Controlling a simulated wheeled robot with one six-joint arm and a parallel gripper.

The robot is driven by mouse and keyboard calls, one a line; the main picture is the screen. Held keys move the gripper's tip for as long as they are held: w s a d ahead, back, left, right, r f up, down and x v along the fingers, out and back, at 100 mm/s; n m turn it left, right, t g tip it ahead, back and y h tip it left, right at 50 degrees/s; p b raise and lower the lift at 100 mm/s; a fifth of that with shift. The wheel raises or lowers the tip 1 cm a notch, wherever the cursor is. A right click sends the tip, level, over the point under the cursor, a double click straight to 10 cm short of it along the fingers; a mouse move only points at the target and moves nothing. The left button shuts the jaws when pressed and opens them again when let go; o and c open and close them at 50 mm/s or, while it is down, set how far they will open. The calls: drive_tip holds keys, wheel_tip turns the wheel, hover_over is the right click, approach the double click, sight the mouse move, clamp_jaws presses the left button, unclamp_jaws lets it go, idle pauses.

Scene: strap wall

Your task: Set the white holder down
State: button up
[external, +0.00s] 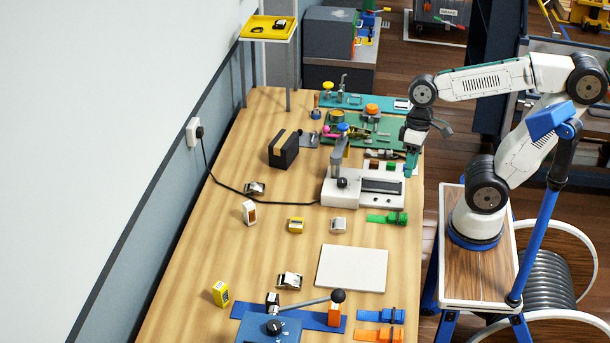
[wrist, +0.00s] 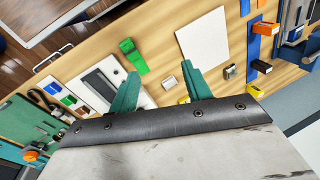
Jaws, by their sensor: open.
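A small whitish block-like piece (external: 338,225), which looks like the white holder, rests on the wooden table between the white machine and the pale flat panel. It also shows in the wrist view (wrist: 168,83), between and beyond my fingers. Another small white piece with a brown face (external: 250,212) stands upright farther left, so I cannot be sure which is meant. My gripper (external: 411,163) is near the right end of the white machine, at the table's right side. In the wrist view its teal fingers (wrist: 160,70) are spread apart, with nothing held between them.
The white machine (external: 345,196) with a cable stands close to my gripper. Green (external: 387,218) and orange straps (external: 378,334) lie along the right edge. A lever tool (external: 308,302) stands in front. Bare wood shows between them.

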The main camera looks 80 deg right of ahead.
drive_tip(key=s+d+n+h, duration=0.2)
drive_tip(key=s+d, duration=0.2)
drive_tip(key=shift+s+d+t+h, duration=0.15)
drive_tip(key=shift+t+h, duration=0.25)
